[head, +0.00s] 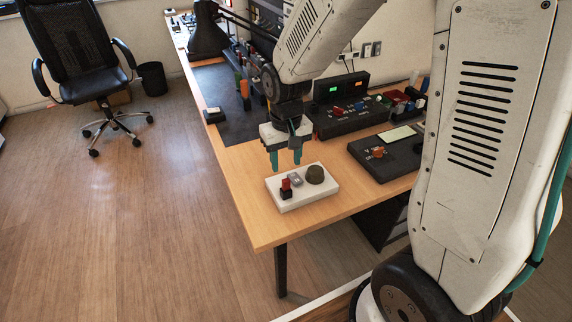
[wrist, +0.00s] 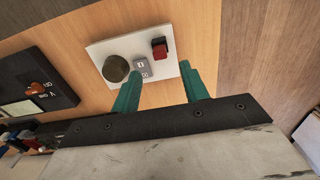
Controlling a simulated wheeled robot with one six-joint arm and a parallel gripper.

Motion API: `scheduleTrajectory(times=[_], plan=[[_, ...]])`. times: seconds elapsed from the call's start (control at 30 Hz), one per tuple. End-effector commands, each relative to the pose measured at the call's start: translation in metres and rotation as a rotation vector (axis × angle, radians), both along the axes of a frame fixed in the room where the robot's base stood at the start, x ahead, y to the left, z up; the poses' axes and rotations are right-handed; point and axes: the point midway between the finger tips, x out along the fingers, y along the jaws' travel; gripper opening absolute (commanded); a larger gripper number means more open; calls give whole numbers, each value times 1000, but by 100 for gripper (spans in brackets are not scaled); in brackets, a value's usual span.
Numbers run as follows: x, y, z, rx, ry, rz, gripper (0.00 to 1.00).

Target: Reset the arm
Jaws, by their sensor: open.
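My gripper (head: 286,158) hangs from my arm over the near corner of the wooden desk, above a white panel (head: 318,197). Its two teal fingers are apart with nothing between them. In the wrist view the open fingers (wrist: 160,91) point toward the same panel (wrist: 105,50). The panel carries a red rocker switch (head: 286,184), a small grey switch (head: 295,180) and a dark round knob (head: 315,174). The fingertips look apart from the panel, though the exact gap is hard to tell.
A dark device with an orange knob (head: 378,152) sits right of the panel. A black mat (head: 228,95) covers the desk further back. An office chair (head: 80,60) stands left on open floor.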

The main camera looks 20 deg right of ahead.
Motion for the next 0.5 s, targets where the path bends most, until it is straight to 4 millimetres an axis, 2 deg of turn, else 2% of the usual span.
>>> scheduleTrajectory(times=[0.4,0.5], plan=[[0,0,0,0,0,1,45],[-6,0,0,-2,29,7,45]])
